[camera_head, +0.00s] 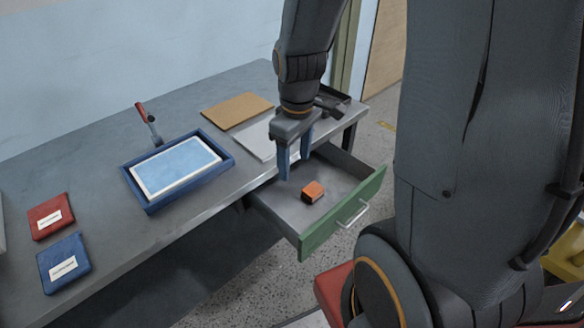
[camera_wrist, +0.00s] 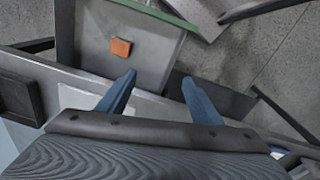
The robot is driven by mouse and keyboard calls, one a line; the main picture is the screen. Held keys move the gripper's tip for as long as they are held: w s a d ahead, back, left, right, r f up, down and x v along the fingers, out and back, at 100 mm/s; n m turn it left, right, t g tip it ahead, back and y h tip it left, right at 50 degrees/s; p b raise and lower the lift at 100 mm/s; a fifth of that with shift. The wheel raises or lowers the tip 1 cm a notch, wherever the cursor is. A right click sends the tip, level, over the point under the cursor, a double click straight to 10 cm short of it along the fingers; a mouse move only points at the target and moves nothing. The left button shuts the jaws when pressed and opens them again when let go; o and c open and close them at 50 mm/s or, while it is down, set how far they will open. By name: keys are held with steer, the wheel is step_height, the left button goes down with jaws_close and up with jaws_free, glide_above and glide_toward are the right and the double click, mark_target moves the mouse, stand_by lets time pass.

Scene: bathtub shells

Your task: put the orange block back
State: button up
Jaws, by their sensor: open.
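An orange block (camera_head: 313,192) lies on the floor of an open drawer (camera_head: 281,205) under the table. The drawer has a green front with a pale handle. My gripper (camera_head: 294,176) is open and empty, pointing down above the back part of the drawer near the table's edge. In the wrist view the block (camera_wrist: 121,47) lies beyond and to the left of my gripper (camera_wrist: 158,80), apart from the fingers. The drawer floor (camera_wrist: 150,65) around the block looks bare.
On the grey table (camera_head: 110,205) are a blue tray (camera_head: 152,207) with a pale blue panel, a red-handled tool (camera_head: 146,115), a brown board (camera_head: 236,110), a pale sheet (camera_head: 258,137), a dark tray (camera_head: 335,98), a red pad (camera_head: 48,215) and a blue pad (camera_head: 63,262).

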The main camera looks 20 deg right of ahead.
steer(key=s+a+r+m, duration=0.3)
steer(key=s+m, duration=0.2)
steer(key=m, duration=0.1)
steer(key=shift+s+a, duration=0.15)
steer(key=shift+s, duration=0.2)
stand_by(0.9)
